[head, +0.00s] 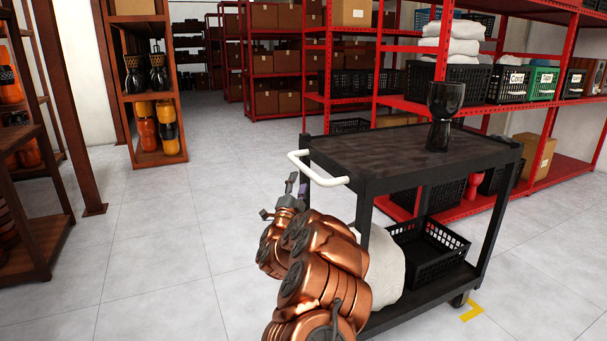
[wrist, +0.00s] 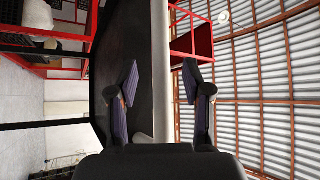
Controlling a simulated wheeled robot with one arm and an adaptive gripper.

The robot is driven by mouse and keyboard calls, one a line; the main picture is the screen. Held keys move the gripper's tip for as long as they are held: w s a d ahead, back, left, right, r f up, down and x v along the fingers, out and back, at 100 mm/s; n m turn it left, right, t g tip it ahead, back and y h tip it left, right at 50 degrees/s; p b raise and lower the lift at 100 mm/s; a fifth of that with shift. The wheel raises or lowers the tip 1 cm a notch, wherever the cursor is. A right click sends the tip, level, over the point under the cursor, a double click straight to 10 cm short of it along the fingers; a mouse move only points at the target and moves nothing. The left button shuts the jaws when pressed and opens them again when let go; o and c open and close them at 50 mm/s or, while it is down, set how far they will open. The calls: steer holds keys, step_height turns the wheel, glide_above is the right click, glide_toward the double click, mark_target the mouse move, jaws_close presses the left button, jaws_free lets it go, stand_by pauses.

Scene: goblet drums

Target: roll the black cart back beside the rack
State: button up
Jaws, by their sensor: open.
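The black cart (head: 400,150) stands in front of the red rack (head: 440,72), with a white push handle (head: 318,172) at its left end. A black goblet drum (head: 443,118) stands upright on its top shelf. My gripper (head: 291,190) is just left of the handle. In the wrist view my gripper (wrist: 160,85) is open, and the white handle (wrist: 161,60) shows between its two fingers, seemingly without contact. The cart's dark top (wrist: 122,45) lies left of it there. My arm hides part of the cart's near left side.
The cart's lower shelf holds a black crate (head: 428,250) and a white bundle (head: 384,268). A yellow floor mark (head: 472,310) lies by the front wheel. A brown shelf with drums (head: 156,95) stands at the left. The floor (head: 180,225) left of the cart is clear.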

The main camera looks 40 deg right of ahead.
mark_target(304, 167)
steer(key=shift+b+x, duration=0.4)
steer(key=shift+x, duration=3.45)
steer(key=shift+r, duration=0.1)
jaws_close()
